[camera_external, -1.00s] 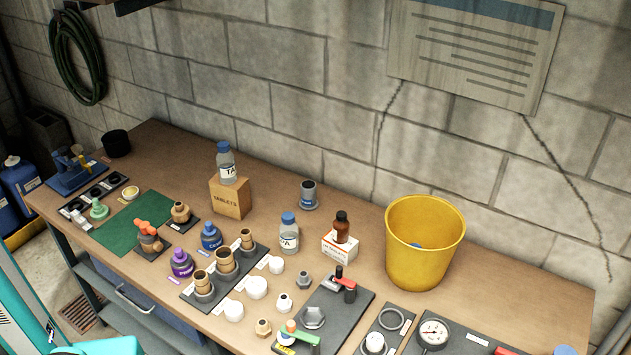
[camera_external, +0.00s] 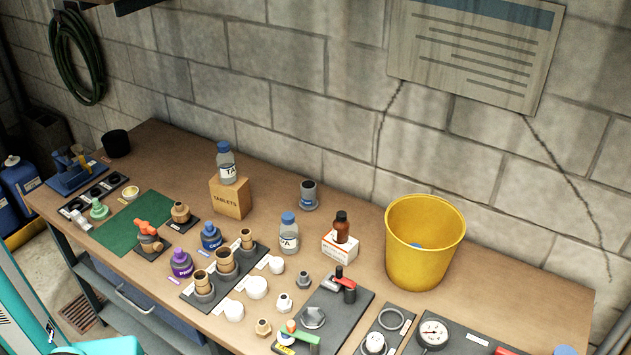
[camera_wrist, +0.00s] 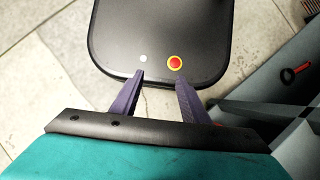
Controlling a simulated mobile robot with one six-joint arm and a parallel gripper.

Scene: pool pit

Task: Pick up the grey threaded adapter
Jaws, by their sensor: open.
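A small grey fitting with a hex collar, which looks like the grey threaded adapter (camera_external: 303,280), stands on the wooden workbench. It is just left of the black plate with the red-handled valve and behind a small white fitting (camera_external: 284,303). My gripper (camera_wrist: 160,79) shows in the wrist view with its two purple fingers apart and nothing between them. The wrist view shows floor tiles and no adapter. The gripper is out of the external view, so its distance from the adapter cannot be told.
The black plate (camera_external: 347,311) carries a large grey nut (camera_external: 312,318). A beige fitting (camera_external: 263,328) and white caps (camera_external: 257,288) stand close by. A bottle (camera_external: 289,234), boxed brown bottle (camera_external: 341,228) and yellow bucket (camera_external: 424,245) stand behind. Bare bench (camera_external: 480,290) lies right of the bucket.

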